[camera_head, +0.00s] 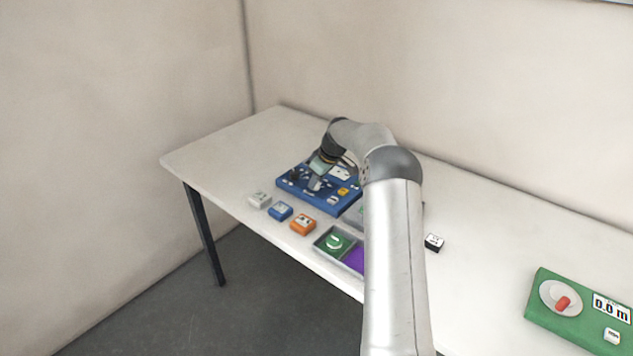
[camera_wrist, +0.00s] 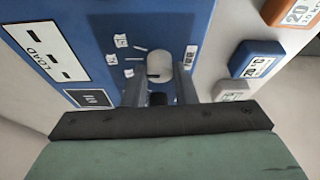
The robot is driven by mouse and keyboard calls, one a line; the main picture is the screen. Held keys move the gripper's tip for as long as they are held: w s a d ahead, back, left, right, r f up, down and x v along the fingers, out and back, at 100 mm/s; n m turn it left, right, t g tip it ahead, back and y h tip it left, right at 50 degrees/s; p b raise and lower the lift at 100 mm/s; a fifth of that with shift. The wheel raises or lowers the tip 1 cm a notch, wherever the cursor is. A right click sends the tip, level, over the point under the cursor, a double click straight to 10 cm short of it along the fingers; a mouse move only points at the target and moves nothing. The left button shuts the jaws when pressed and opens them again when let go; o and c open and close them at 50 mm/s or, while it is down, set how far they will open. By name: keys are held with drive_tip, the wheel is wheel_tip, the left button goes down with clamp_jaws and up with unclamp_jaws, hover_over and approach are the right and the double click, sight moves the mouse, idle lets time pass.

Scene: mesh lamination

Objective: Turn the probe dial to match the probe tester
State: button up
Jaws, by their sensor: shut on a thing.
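A blue panel (camera_head: 327,203) lies on the table with a dial (camera_wrist: 159,66), seen in the wrist view as a pale round piece with small white labels and tick marks on its left. My gripper (camera_head: 314,184) is down over this panel. In the wrist view its fingers (camera_wrist: 160,86) are shut on the dial, one on each side, with a dark part between them. The fingers and hand hide much of the dial, and its setting cannot be read. A green device (camera_head: 575,318) at the right has a white dial with a red knob and a display reading 0.0 m.
White, blue (camera_head: 280,211) and orange (camera_head: 303,224) blocks stand along the table's front edge. A grey tray (camera_head: 316,242) with green and purple compartments is partly behind my arm. A small black-and-white block (camera_head: 434,243) stands right of my arm. The table's back right is clear.

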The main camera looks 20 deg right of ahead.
drive_tip(key=shift+n, duration=0.6)
drive_tip(key=o, duration=1)
drive_tip(key=shift+r, duration=0.15)
drive_tip(key=b+v, duration=0.1)
drive_tip(key=v, duration=1.6)
drive_tip(key=shift+d, duration=0.35)
drive_tip(key=shift+w, duration=0.15)
